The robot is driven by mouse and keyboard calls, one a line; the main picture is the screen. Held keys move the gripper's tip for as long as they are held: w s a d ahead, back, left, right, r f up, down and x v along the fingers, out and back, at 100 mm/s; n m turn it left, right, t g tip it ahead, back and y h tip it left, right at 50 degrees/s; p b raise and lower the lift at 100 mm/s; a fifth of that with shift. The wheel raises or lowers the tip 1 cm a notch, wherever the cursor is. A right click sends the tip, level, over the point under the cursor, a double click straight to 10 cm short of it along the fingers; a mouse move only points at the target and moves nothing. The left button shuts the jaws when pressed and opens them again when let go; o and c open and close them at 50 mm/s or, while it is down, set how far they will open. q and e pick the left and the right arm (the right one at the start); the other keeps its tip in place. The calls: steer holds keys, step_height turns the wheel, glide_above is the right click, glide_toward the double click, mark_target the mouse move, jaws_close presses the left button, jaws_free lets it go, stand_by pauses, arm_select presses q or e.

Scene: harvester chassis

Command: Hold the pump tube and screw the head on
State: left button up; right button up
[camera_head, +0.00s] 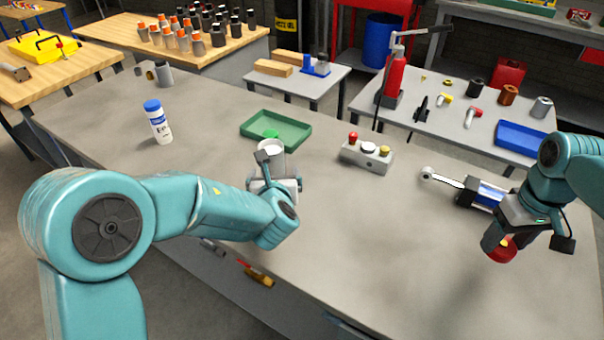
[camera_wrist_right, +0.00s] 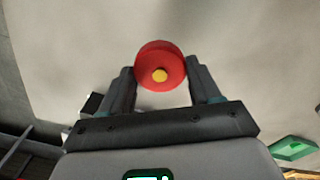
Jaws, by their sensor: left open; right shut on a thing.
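A pale grey upright cylinder, which looks like the pump tube (camera_head: 273,162), stands near the middle of the bench in the head view. My left gripper (camera_head: 272,178) is open at this tube and partly hides it; I cannot tell whether the fingers touch it. A red round part with a yellow centre, which looks like the head (camera_head: 503,251), is in my right gripper (camera_head: 496,243), over the right side of the bench. In the right wrist view, the red head (camera_wrist_right: 160,66) sits between the two fingertips of the right gripper (camera_wrist_right: 162,82), yellow centre facing the camera.
A green tray (camera_head: 294,135) lies behind the tube. A white bottle with a blue cap (camera_head: 157,121) stands left. A button box (camera_head: 366,156) stands behind right. A blue cylinder with a rod (camera_head: 486,194) lies by my right arm. The bench's front middle is clear.

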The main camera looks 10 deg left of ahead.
mark_target(273, 171)
arm_select(q)
steer(key=x, duration=0.2)
steer(key=p+x, duration=0.1)
steer(key=x, duration=0.1)
steer(key=shift+w+a+r, duration=0.1)
steer(key=shift+w+a, duration=0.05)
steer(key=shift+a, duration=0.2)
arm_select(e)
steer(key=shift+s+r, duration=0.1)
steer(key=shift+r, duration=0.6)
arm_select(q)
steer(key=shift+w, duration=0.25)
steer(key=shift+s, duration=0.2)
arm_select(e)
steer(key=shift+s, duration=0.15)
arm_select(q)
steer(key=shift+w, duration=0.15)
steer(key=c, duration=0.6)
arm_select(e)
steer(key=shift+w, duration=0.2)
arm_select(q)
steer(key=c, duration=0.5)
steer(key=shift+r, duration=0.1)
steer(key=c, duration=0.3)
arm_select(e)
steer(key=shift+s, duration=0.1)
